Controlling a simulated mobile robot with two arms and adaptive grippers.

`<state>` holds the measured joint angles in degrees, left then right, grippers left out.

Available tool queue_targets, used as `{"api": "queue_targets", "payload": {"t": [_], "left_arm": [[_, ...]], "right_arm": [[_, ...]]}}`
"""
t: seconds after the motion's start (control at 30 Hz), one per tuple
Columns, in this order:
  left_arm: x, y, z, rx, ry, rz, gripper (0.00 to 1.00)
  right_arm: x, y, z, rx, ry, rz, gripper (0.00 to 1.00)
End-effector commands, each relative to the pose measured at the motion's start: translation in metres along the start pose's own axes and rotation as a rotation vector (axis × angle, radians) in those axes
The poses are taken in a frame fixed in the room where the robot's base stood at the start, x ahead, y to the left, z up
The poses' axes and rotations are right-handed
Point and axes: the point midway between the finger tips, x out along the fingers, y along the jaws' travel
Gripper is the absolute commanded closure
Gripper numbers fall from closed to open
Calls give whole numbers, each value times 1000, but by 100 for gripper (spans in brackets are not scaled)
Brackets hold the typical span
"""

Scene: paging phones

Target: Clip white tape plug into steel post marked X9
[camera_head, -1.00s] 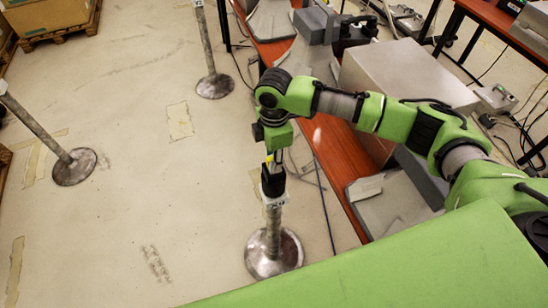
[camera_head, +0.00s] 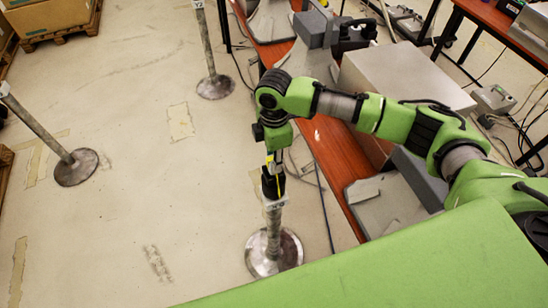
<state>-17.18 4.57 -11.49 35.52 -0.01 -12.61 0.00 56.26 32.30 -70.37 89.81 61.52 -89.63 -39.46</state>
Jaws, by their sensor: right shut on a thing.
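A steel post (camera_head: 273,232) with a round base stands in the lower middle of the head view, with a small white label near its top. The label's writing is too small to read surely. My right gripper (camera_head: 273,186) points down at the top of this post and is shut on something. A bit of yellow shows at the gripper. The white tape plug cannot be made out, as the fingers and the post top hide it. I cannot tell whether the plug touches the post. My left gripper is not in view.
Two more steel posts stand at the upper middle (camera_head: 208,45) and at the left (camera_head: 38,128). A red-brown table (camera_head: 336,150) with a large grey box (camera_head: 395,75) is to the right of the gripper. Cables lie on the floor beside the table. Open floor is at left.

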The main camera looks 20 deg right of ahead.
Motion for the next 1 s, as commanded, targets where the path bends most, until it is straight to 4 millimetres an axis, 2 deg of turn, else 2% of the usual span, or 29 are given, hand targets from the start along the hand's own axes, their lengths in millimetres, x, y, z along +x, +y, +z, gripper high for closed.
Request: {"api": "queue_targets", "payload": {"t": [1.0], "left_arm": [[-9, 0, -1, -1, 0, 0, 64]], "right_arm": [[0, 0, 0, 0, 1, 0, 98]]}}
